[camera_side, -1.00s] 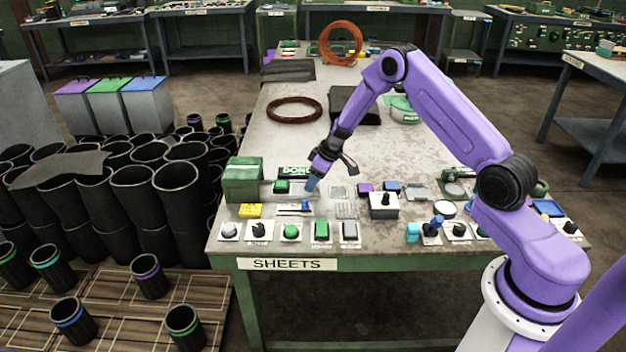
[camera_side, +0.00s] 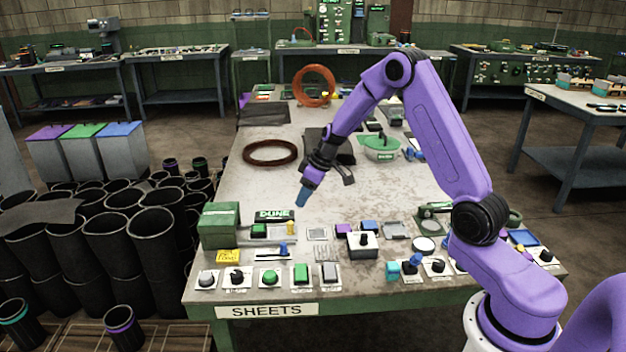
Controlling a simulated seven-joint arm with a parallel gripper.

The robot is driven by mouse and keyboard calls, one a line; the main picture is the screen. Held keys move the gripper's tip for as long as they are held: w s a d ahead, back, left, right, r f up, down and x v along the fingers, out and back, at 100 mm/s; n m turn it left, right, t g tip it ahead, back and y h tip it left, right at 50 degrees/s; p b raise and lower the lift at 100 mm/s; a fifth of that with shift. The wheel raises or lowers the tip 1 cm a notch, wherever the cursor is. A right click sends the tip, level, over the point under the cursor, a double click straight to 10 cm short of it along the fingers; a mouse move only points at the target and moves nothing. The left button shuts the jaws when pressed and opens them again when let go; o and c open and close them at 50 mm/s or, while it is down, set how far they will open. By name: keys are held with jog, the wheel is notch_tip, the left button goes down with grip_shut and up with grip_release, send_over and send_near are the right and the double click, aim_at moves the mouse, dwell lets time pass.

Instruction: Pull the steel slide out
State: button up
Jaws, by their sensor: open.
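A green box (camera_side: 220,224) and a D-LINE sign (camera_side: 275,215) stand behind the slide. A yellow tag (camera_side: 228,256) is left of it. A row of buttons and switches (camera_side: 268,277) runs in front. The bench middle (camera_side: 245,190) is mostly clear.

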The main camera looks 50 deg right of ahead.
jog(key=shift+v, duration=2.7)
jog(key=shift+s+a, duration=0.1)
jog(key=s+a+r+n+g, duration=0.1)
jog(key=s+a+r+n, duration=0.1)
jog(key=s+a, duration=0.65)
jog(key=s+a+r+n+g, duration=0.2)
jog(key=s+a+r, duration=0.1)
jog(key=s+a, duration=0.5)
jog(key=s+r+n+h, duration=0.1)
jog(key=s+n, duration=0.3)
jog(key=s, duration=1.8)
jog(key=shift+g, duration=0.4)
